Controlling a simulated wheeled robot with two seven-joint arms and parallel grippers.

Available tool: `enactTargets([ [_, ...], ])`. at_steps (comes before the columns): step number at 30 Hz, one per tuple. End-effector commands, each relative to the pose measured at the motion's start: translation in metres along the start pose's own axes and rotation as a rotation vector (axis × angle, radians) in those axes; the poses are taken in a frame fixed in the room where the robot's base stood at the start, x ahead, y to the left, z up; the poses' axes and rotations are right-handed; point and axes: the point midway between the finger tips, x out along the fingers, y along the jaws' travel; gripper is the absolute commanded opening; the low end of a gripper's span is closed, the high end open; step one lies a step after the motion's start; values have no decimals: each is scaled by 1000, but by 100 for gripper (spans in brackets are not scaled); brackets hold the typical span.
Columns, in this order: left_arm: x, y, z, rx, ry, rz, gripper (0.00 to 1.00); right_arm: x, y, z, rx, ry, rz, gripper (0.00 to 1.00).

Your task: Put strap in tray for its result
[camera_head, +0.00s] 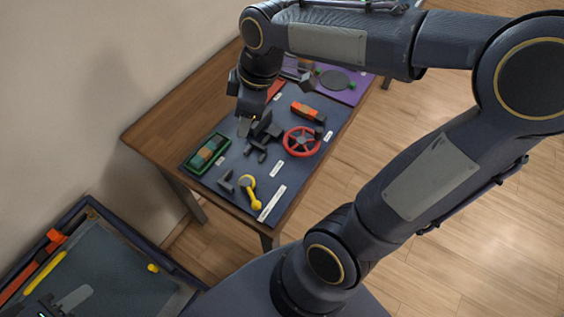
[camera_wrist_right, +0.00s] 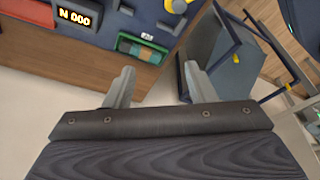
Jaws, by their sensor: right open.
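My right gripper (camera_head: 246,124) hangs over the left part of the dark work mat in the head view. In the right wrist view its two grey fingers (camera_wrist_right: 159,70) stand wide apart with nothing between them. A small green tray (camera_head: 206,152) lies at the mat's left edge and holds brown and teal pieces. The green tray also shows beyond the fingers in the wrist view (camera_wrist_right: 143,49). I cannot pick out the strap with certainty. A dark part with a grey finger-like piece (camera_head: 72,298), cut off at the lower left, may be my left gripper; its jaws are unclear.
The mat (camera_head: 226,197) on the wooden table (camera_head: 157,140) carries a red wheel (camera_head: 301,141), an orange tool (camera_head: 308,111), a yellow part (camera_head: 249,191) and dark blocks. A bin (camera_head: 100,255) with orange and yellow pieces stands lower left. A wall borders the left.

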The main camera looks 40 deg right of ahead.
Motion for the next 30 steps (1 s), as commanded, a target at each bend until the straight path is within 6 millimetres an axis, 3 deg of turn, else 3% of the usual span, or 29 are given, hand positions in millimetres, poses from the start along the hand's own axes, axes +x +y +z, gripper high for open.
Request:
enactTargets([
  [1, 0, 0, 0, 0, 0, 0, 36, -8, -13, 15, 118, 38, 15, 50],
  [6, 0, 0, 0, 0, 0, 0, 36, -16, -58, 53, 536, 170, 19, 50],
  [12, 0, 0, 0, 0, 0, 0, 36, -9, -95, 76, 885, 291, -11, 50],
  [18, 0, 0, 0, 0, 0, 0, 36, -4, -108, 81, 1009, 333, -31, 50],
  [30, 0, 0, 0, 0, 0, 0, 36, -4, -108, 81, 1010, 332, -32, 50],
])
